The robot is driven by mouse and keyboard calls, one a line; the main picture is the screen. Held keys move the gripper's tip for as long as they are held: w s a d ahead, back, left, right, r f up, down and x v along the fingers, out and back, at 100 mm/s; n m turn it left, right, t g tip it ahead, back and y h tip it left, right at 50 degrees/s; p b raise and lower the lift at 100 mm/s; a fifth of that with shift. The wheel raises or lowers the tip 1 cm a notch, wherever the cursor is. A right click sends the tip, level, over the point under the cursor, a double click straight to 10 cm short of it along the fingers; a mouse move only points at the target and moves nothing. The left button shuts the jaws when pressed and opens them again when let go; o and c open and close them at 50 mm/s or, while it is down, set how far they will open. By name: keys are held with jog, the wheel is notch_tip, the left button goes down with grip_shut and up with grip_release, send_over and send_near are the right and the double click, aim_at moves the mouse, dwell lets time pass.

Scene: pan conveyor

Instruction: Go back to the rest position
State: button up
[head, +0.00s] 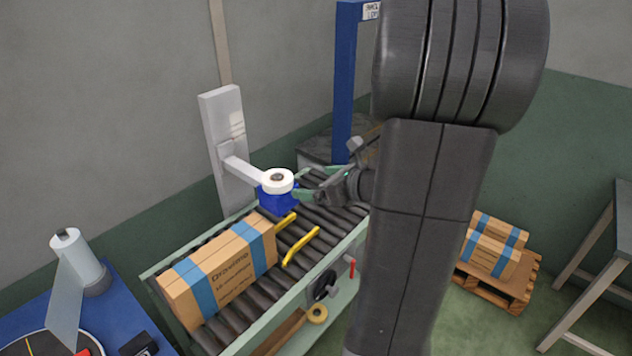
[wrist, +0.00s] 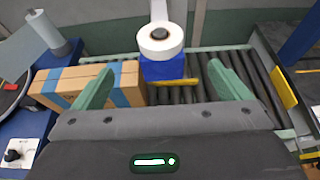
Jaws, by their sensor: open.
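My gripper (head: 303,196) is above the roller conveyor at the right of the white tape roll on a blue holder. In the wrist view its two green fingers (wrist: 170,88) stand wide apart with nothing held between them. The white roll (head: 278,181) sits on top of the blue holder (head: 277,200), at the end of a pale arm from a white post. The roll also shows in the wrist view (wrist: 160,42), beyond the fingers. My dark arm hides part of the conveyor's far end.
A cardboard box with blue bands (head: 222,270) lies on the roller conveyor (head: 300,262), near yellow guides (head: 300,246). A blue table (head: 117,298) with a film roll (head: 80,262) is at left. A pallet with boxes (head: 497,284) and a grey table (head: 608,250) stand at right.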

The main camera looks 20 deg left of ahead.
aim_at(280, 177)
jog(key=p+x, duration=0.1)
jog(key=x, duration=1.3)
jog(key=shift+r, duration=0.2)
jog(key=shift+d+r, duration=0.1)
